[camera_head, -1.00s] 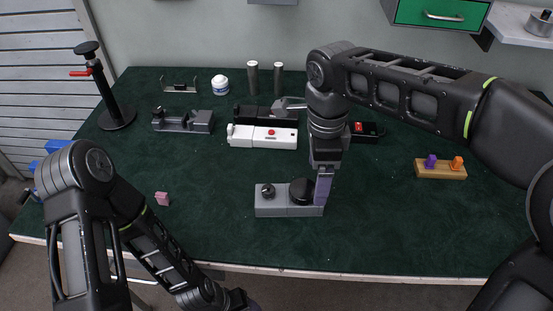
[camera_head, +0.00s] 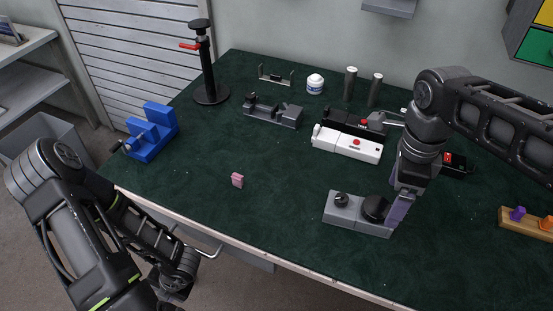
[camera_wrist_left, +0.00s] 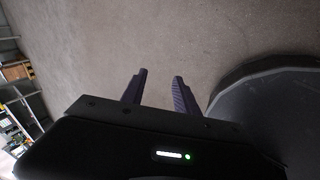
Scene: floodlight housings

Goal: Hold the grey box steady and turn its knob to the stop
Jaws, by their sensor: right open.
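The grey box (camera_head: 344,211) lies near the table's front edge in the head view. It carries a small dark knob (camera_head: 341,199) at its left and a larger black round knob (camera_head: 375,208) at its right. My right gripper (camera_head: 394,212) points down at the box's right end, open. One purple finger shows beside the larger knob; the other is hidden, and I cannot tell whether they touch the box. My left gripper (camera_wrist_left: 158,90) shows open and empty in the left wrist view, over bare floor. Its fingers are not clear in the head view.
A pink block (camera_head: 237,180) lies left of the box, with clear green tabletop (camera_head: 275,215) around it. A white device (camera_head: 347,143) stands behind the box. A blue fixture (camera_head: 151,132) and a black stand (camera_head: 211,95) are at the table's left.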

